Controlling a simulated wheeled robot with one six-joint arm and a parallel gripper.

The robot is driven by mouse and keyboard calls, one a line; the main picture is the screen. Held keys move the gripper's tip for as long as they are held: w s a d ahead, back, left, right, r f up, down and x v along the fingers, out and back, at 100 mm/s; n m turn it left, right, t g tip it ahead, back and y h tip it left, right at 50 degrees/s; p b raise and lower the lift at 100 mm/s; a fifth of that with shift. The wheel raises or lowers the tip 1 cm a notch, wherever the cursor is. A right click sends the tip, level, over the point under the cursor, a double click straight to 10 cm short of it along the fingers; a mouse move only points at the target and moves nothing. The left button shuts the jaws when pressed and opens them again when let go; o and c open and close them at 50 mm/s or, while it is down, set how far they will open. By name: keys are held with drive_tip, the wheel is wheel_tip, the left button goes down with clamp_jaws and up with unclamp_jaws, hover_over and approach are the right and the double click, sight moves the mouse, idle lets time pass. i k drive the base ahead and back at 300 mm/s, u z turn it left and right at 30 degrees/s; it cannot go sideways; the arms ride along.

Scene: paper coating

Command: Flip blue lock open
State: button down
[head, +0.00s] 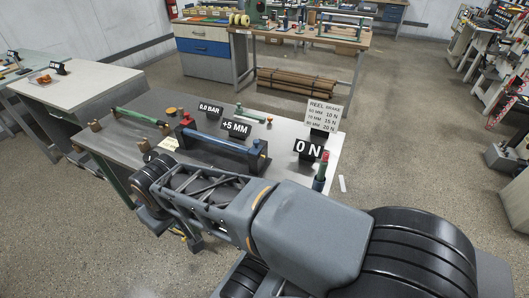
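A bench-top roller device (217,150) stands on the grey-topped table, with a long blue roller between dark end posts. The left post carries a red knob (185,117). A small blue piece (256,143) sits on top of the right post; it may be the blue lock, but it is too small to tell whether it is shut or open. My arm crosses the front of the table from lower right, and its end is near the table's front left edge. My gripper (150,214) is dark and partly hidden there, apart from the device; its fingers cannot be made out.
Signs reading 0.0 BAR (209,108), +5 MM (236,128) and 0 N (308,150) stand around the device. A REEL BRAKE card (323,115) is at the right. A green roller (140,117) lies at the left.

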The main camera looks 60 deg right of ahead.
sight(256, 149)
drive_tip(key=u, duration=0.7)
drive_tip(key=i, duration=1.05)
drive_tip(key=z, duration=3.5)
drive_tip(key=i, duration=0.5)
drive_tip(key=u, duration=0.1)
drive_tip(key=k, duration=0.5)
drive_tip(key=z, duration=1.35)
drive_tip(key=k, duration=0.2)
drive_tip(key=u, duration=0.05)
